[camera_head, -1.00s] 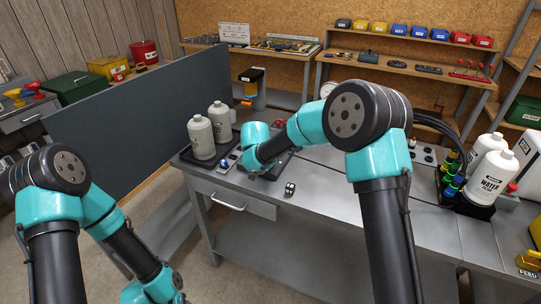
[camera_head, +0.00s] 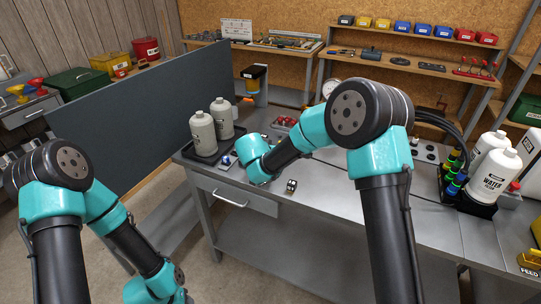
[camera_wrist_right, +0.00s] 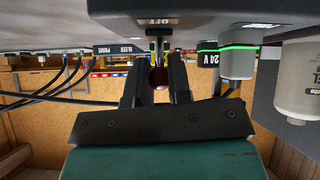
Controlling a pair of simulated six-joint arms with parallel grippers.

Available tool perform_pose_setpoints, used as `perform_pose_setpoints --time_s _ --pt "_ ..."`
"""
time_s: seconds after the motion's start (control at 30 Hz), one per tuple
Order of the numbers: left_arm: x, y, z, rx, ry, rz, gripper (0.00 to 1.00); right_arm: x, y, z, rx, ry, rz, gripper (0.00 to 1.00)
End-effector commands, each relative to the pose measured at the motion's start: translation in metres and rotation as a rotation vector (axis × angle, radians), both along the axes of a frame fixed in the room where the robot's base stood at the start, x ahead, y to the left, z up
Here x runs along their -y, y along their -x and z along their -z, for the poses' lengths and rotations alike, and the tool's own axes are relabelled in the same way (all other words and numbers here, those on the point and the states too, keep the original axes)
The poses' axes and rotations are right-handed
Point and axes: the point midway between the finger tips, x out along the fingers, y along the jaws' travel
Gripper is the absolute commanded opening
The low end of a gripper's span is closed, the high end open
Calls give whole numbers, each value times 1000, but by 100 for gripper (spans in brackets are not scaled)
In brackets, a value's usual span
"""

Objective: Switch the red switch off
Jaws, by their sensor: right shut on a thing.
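The red switch's round red knob (camera_wrist_right: 159,77) shows in the right wrist view, on a dark stem that comes down from a grey panel in this upside-down picture. A small label (camera_wrist_right: 158,22) by the stem reads OFF, upside down. My right gripper (camera_wrist_right: 157,62) has its two black fingers on either side of the stem and knob, shut on the switch. In the head view my right wrist covers this spot on the bench, so the switch and the fingertips are hidden there. My left arm is at the lower left, its gripper out of view.
The grey bench (camera_head: 340,215) bears two grey bottles (camera_head: 203,133), red knobs (camera_head: 285,121) behind my right wrist and a small die-like block (camera_head: 291,185). White bottles (camera_head: 493,172) stand at the right. A green-ringed cylinder (camera_wrist_right: 238,62) is beside the gripper. A dark partition (camera_head: 150,115) stands left.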

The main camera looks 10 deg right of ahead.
Motion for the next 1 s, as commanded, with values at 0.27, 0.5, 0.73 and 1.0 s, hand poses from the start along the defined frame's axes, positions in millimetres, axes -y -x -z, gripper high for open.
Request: perform_pose_setpoints --time_s 0.27,0.5,0.73,1.0 --pt "0 0 0 0 0 0 43 0 0 0 0 0 0 38" --pt "0 0 0 0 0 0 43 0 0 0 0 0 0 44" --pt "0 0 0 0 0 0 43 -4 5 -6 0 0 -1 44" --pt "0 0 0 0 0 0 43 -20 30 -33 2 0 -2 44"
